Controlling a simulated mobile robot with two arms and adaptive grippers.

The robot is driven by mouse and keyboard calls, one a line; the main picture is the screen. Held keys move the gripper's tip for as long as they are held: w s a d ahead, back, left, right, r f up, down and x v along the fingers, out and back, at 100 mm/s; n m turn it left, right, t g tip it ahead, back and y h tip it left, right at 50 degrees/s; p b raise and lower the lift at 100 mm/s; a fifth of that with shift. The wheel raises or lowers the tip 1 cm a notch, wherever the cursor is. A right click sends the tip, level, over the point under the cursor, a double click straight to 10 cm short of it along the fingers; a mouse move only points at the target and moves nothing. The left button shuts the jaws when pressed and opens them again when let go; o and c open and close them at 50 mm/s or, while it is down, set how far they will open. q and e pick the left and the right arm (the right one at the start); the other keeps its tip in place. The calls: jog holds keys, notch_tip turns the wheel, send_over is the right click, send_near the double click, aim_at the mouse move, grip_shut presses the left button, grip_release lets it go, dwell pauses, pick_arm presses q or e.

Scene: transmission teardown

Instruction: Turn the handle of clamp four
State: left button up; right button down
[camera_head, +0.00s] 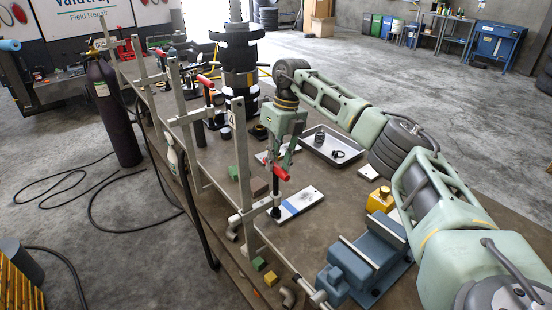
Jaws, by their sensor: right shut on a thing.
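Clamp four (243,165) is the nearest upright metal bar clamp, with a small number plate near its top, at the table's left edge. Its red handle (281,174) sits on top of a dark screw spindle above a flat plate with a blue band (297,203). My right gripper (279,163) reaches down from above and is shut on the red handle, hiding part of it. My left gripper is not in view.
A blue vise (375,254) and a yellow block (380,200) stand at the front right. A metal tray (333,147) lies behind the gripper. More clamps with red handles (205,82) and a dark stacked gear column (238,60) stand farther back.

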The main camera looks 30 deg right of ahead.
jog(key=shift+n, duration=0.4)
jog(key=c, duration=1.6)
grip_release()
jog(key=shift+c, duration=0.2)
notch_tip(320, 180, up, 12)
jog(key=d, duration=0.2)
jog(key=shift+d+f, duration=0.15)
jog(key=shift+w, duration=0.1)
